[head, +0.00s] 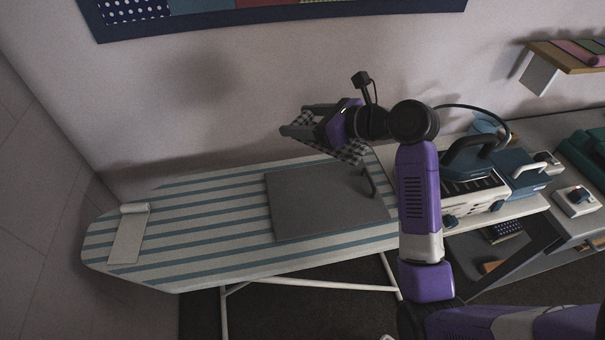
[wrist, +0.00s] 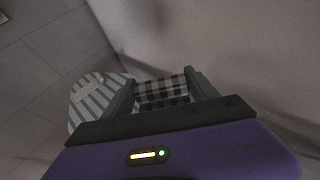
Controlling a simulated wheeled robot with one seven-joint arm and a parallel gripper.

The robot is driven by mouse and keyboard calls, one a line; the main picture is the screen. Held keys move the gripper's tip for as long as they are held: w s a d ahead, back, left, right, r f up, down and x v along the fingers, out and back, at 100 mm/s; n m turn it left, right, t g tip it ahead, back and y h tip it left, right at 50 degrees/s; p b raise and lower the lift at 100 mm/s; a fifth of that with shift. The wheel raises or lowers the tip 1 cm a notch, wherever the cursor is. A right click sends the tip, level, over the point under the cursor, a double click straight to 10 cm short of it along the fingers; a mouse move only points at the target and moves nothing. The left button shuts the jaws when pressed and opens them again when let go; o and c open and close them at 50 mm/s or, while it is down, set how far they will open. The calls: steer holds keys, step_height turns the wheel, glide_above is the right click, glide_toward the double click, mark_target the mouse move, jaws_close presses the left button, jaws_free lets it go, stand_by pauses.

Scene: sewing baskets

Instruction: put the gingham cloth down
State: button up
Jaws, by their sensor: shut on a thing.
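The black-and-white gingham cloth (head: 348,150) hangs from my gripper (head: 294,120) above the back of the striped ironing board (head: 185,215). My gripper is shut on the cloth, which also shows between the fingers in the wrist view (wrist: 162,92). In the head view the fingers point left and the cloth hangs below and behind them, partly hidden by the gripper. A grey flat panel (head: 325,208) lies on the board below and in front of the cloth. I cannot tell whether the cloth's lower edge touches anything.
A pale strip with a rolled end (head: 130,232) lies at the board's left end. A shelf (head: 570,55) juts from the wall at upper right. The striped left half of the board is mostly clear.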

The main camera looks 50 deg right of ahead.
mark_target(302, 183)
step_height(302, 183, down, 19)
steer(key=shift+r+b, duration=0.1)
steer(key=shift+b, duration=0.5)
steer(key=o, duration=1.3)
steer(key=v, duration=1.2)
steer(key=shift+r, duration=0.1)
